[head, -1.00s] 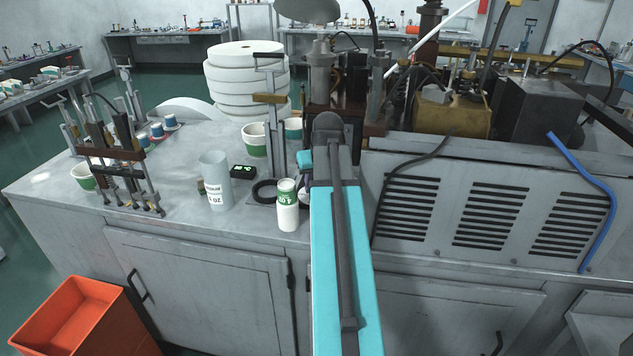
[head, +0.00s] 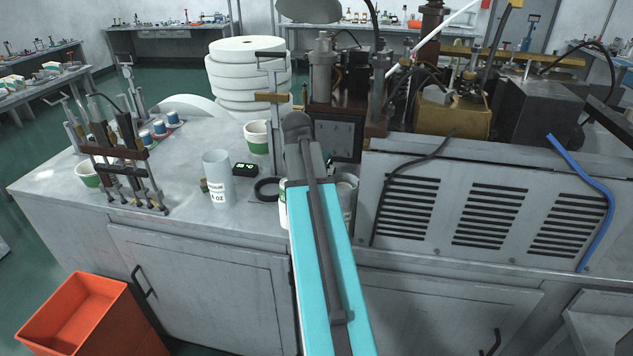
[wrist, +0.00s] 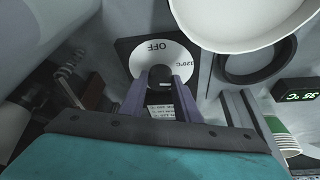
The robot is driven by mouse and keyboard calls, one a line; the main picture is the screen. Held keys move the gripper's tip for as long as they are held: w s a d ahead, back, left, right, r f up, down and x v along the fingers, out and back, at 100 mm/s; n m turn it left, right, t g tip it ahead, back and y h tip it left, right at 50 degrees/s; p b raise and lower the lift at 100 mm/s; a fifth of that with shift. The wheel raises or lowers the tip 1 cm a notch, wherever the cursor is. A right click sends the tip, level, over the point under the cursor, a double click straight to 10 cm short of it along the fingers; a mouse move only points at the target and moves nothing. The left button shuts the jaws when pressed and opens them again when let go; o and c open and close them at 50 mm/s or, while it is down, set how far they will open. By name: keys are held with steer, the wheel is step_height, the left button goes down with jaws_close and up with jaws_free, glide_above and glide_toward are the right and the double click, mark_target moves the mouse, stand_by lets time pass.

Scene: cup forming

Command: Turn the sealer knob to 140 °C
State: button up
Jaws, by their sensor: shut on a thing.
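The sealer knob (wrist: 160,76) is a small dark knob on a round white dial (wrist: 146,55) set in a black square plate. My gripper (wrist: 161,84) is shut on the knob, one grey-purple finger on each side. The lower dial is partly hidden behind the knob and fingers. Which mark the knob points at cannot be told. In the head view my arm hides the knob and gripper.
A small display (wrist: 297,97) reads 35 °C. In the head view, a clear cup (head: 217,178) stands left of my arm, and a vented cabinet (head: 485,205) right.

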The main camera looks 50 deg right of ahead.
steer(key=m+g, duration=0.1)
steer(key=m, duration=0.3)
steer(key=m+g, duration=0.1)
steer(key=m, duration=0.1)
steer(key=shift+w+m+g+b, duration=0.3)
steer(key=shift+w, duration=0.1)
steer(key=m+g, duration=0.1)
steer(key=m, duration=0.2)
steer(key=shift+w+m+y+b, duration=0.15)
steer(key=shift+m+y+b, duration=0.15)
steer(key=shift+y+b, duration=0.1)
steer(key=shift+m+g+y, duration=0.3)
steer(key=shift+m+g, duration=0.1)
steer(key=shift+m, duration=0.8)
steer(key=o, duration=1)
steer(key=shift+o, duration=0.2)
steer(key=shift+d, duration=0.1)
